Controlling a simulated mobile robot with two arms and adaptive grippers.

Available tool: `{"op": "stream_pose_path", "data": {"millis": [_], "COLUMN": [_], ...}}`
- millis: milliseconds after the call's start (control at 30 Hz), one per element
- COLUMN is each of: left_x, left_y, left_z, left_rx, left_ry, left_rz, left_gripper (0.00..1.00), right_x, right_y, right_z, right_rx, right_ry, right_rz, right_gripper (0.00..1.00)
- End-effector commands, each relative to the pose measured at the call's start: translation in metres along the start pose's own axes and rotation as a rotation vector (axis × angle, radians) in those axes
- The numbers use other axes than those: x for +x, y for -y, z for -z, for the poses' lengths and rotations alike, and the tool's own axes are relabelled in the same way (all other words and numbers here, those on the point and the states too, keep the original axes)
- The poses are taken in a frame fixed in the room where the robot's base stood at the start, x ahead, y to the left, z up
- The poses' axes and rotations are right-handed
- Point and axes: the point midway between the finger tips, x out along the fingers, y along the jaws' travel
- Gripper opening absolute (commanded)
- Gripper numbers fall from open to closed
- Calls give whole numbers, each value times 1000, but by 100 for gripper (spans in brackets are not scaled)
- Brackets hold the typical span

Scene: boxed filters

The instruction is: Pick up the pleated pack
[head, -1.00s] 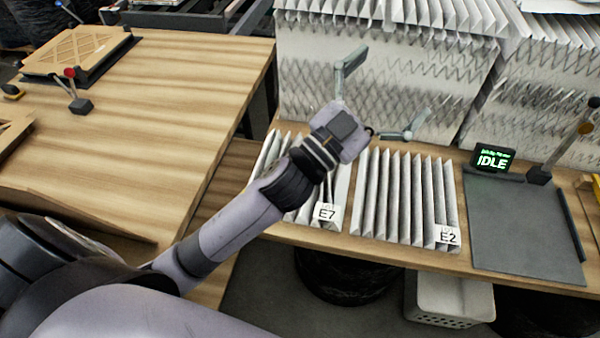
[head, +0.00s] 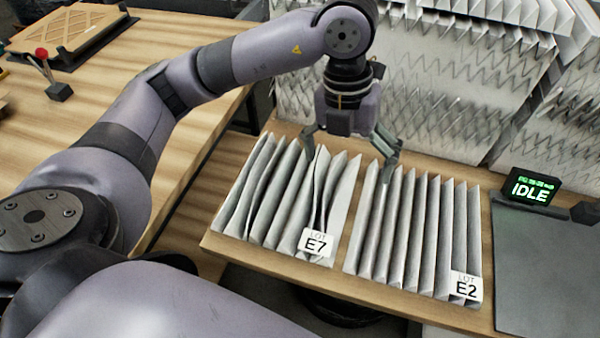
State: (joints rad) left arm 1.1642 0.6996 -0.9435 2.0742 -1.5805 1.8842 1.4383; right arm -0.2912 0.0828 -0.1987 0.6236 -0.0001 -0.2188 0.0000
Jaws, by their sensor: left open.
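Two white pleated packs lie side by side on the wooden bench. The left pack (head: 283,195), with a tag reading LOT E7, has uneven, bent pleats. The right pack (head: 412,232), with a tag reading LOT E2, has straight, even pleats. My left gripper (head: 346,168) is open and points down over the back of the packs. Its left finger is at the back of the E7 pack and its right finger at the back of the E2 pack. I cannot tell whether the fingers touch the pleats. My right gripper is not in view.
A small display (head: 531,186) reading IDLE stands behind a dark grey plate (head: 545,265) on the right. Large pleated white panels (head: 450,90) stand behind the bench. A second wooden table (head: 215,100) on the left carries a framed filter (head: 75,28) and a red-knobbed lever (head: 50,72).

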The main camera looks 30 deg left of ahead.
Motion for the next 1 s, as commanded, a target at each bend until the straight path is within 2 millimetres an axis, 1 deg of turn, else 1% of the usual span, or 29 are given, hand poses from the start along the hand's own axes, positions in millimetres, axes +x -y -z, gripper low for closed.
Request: {"op": "stream_pose_path", "data": {"millis": [33,100,167,267,500,567,700,800,900,1000], "left_x": [-3,-7,-8,0,38,49,78,94,104,109], "left_y": [-14,-27,-34,-38,-44,-46,-50,-52,-54,-54], "left_z": [-8,-14,-17,-19,-20,-21,-23,-26,-26,-27], "left_rx": [-33,-65,-84,-92,-90,-92,-89,-90,-88,-88], "left_ry": [36,66,79,83,78,77,77,80,82,82], "left_rz": [-58,-114,-141,-155,-151,-154,-153,-152,-151,-150], "left_gripper": [100,100,100,100,100,100,100,100,100,100], "right_x": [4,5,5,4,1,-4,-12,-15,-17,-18], "right_y": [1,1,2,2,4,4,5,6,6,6], "right_z": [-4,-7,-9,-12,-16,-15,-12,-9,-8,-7], "right_rx": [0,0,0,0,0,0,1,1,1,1], "right_ry": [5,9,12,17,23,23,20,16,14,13], "right_rz": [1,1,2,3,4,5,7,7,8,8], "right_gripper": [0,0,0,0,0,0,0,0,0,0]}}
